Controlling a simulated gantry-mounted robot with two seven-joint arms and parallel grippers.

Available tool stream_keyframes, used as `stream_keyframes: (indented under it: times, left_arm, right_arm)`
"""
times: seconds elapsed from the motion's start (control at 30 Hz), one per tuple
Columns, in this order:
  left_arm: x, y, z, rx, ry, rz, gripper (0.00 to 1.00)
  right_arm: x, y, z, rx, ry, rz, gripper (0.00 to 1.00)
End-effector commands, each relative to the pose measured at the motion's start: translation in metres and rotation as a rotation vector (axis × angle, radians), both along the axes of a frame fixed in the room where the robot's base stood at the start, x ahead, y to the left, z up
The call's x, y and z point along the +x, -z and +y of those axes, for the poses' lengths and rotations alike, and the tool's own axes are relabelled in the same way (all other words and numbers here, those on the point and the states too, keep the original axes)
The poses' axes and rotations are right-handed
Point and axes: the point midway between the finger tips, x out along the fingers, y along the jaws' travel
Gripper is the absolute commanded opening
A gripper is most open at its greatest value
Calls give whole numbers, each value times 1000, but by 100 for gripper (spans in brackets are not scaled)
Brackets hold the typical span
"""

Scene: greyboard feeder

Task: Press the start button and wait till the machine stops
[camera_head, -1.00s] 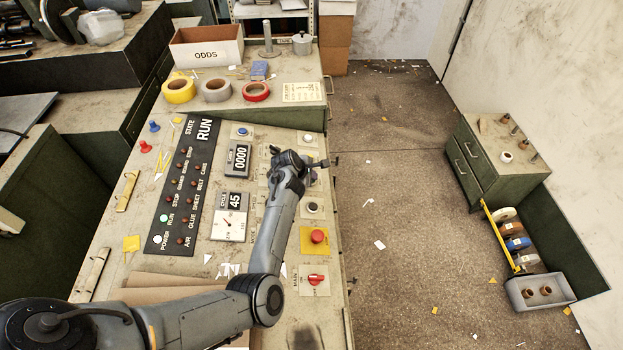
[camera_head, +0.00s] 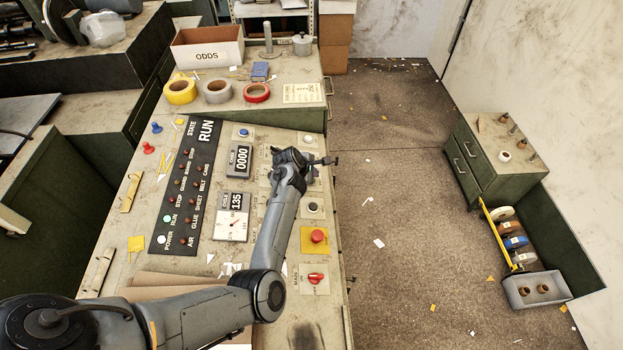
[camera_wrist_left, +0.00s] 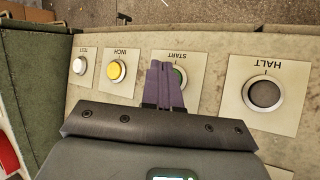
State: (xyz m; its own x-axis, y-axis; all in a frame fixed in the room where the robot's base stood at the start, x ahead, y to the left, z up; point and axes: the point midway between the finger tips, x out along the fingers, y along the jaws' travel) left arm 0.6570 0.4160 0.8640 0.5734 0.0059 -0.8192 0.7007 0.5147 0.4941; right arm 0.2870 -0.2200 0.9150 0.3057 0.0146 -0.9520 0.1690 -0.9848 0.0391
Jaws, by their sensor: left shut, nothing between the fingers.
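The START button (camera_wrist_left: 180,76) shows its green edge beside my left gripper's fingertips in the left wrist view. My left gripper (camera_wrist_left: 165,70) is shut and empty, its fingers over the START plate and hiding part of the button. Whether they touch it I cannot tell. In the head view the left gripper (camera_head: 328,160) is over the right side of the machine's control panel, and the START button is hidden. On the state board (camera_head: 184,190), the RUN lamp (camera_head: 167,219) and the POWER lamp (camera_head: 161,239) are lit. The cycle display (camera_head: 236,201) reads 135; the cards display (camera_head: 241,158) reads 0000.
The HALT button (camera_wrist_left: 264,93) is right of START, the yellow INCH button (camera_wrist_left: 116,71) left. A red mushroom button (camera_head: 317,236) and red MAIN switch (camera_head: 315,278) lie nearer on the panel. Tape rolls (camera_head: 217,91) and an ODDS box (camera_head: 207,48) stand behind.

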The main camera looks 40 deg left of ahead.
Motion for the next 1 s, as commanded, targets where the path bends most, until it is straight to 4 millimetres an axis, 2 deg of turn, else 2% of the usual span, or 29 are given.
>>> stream_keyframes:
  times: [0.43,1.0]
  left_arm:
    - [7,-43,-8,0,1,-1,0]
    - [8,-45,-9,1,1,0,0]
  right_arm:
    - [0,-41,2,8,6,0,0]
    - [0,-44,2,8,6,-1,0]
